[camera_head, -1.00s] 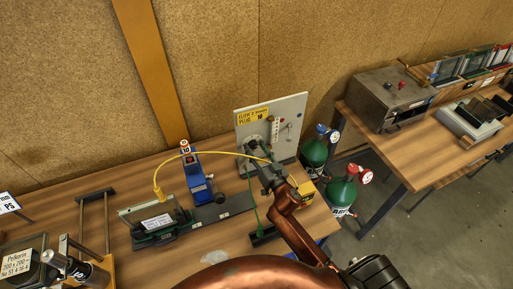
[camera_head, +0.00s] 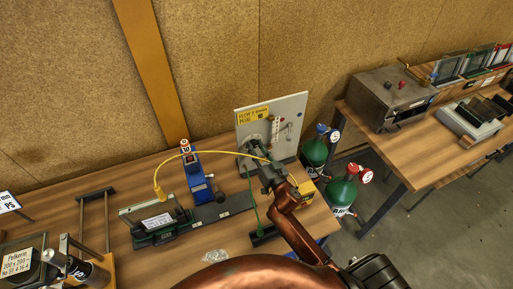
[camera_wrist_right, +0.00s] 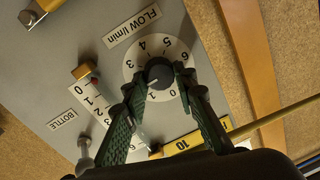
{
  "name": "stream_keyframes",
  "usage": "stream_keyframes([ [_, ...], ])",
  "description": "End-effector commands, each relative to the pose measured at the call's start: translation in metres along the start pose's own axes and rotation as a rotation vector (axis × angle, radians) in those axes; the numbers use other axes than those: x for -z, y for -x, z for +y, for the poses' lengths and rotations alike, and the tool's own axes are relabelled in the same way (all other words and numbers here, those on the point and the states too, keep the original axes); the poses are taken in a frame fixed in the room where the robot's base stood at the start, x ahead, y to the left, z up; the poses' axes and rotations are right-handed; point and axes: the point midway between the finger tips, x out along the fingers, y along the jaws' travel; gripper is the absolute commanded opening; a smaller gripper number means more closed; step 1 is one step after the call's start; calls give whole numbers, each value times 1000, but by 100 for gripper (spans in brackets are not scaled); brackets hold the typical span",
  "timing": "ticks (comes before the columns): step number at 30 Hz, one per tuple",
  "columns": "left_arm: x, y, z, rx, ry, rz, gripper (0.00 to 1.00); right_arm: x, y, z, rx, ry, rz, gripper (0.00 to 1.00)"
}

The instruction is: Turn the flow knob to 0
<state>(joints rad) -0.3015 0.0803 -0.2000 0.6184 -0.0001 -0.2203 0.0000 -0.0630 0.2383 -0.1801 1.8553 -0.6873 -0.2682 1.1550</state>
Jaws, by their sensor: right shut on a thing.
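The grey flow panel (camera_head: 293,112) stands upright at the back of the workbench. A white mark on the knob points down and left, about between 1 and 2. My right gripper (camera_wrist_right: 159,91) has its two green-padded fingers on either side of the knob and is shut on it. In the head view my right gripper (camera_head: 259,163) hides the knob. My left gripper is not in view.
A yellow hose (camera_head: 206,153) arches from the glass frame fixture (camera_head: 156,222) towards the panel. A blue device (camera_head: 197,180) stands left of the panel. Green gas bottles (camera_head: 342,190) stand beyond the bench's right end. A "BOTTLE" scale (camera_wrist_right: 94,101) is beside the dial.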

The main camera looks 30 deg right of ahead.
Motion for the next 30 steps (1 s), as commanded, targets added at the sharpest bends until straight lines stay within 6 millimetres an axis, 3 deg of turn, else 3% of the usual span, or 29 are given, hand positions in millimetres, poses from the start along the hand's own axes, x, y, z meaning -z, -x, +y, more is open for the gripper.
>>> stream_keyframes([
  [11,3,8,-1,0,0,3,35,2,0,-1,-3,116,-7,1],
  [30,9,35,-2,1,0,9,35,2,0,-3,-13,696,-44,1],
])
